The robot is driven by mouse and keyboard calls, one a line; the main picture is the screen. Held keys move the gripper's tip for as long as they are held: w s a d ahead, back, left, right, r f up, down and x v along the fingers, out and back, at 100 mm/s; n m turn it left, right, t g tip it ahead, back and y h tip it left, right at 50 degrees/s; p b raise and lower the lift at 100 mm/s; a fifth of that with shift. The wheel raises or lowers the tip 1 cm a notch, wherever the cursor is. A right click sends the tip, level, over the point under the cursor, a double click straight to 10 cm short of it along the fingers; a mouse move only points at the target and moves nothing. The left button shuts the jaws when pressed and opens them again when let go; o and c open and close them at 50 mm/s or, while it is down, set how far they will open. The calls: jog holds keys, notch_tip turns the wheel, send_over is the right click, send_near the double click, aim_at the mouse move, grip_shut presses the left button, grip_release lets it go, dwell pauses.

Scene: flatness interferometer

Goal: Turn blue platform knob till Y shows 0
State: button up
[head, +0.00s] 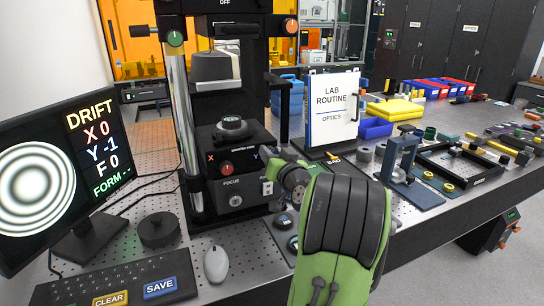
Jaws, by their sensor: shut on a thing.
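The monitor (52,165) at the left reads DRIFT X 0, Y -1, F 0 and FORM with dashes, beside a bullseye ring pattern. The interferometer platform (232,140) stands at the centre, with a red knob (225,168) by the X mark and a FOCUS knob (235,200) below. My gripper (268,166) reaches in from the lower right to the platform's right front, by the Y mark. It is shut on the blue knob, which its fingers and my green wrist hide almost fully.
A keyboard (112,284), mouse (216,264) and black round puck (158,230) lie left of my arm. A LAB ROUTINE sign (333,105) stands behind my gripper. A blue fixture (408,165) and a black tray (462,165) stand at the right.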

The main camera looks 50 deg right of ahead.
jog(key=shift+m, duration=1.6)
jog(key=o, duration=1)
jog(key=shift+o, duration=0.2)
jog(key=shift+s, duration=0.1)
jog(key=b+v, duration=0.3)
jog(key=v, duration=1.2)
jog(key=shift+s+a, duration=0.15)
jog(key=shift+s, duration=0.15)
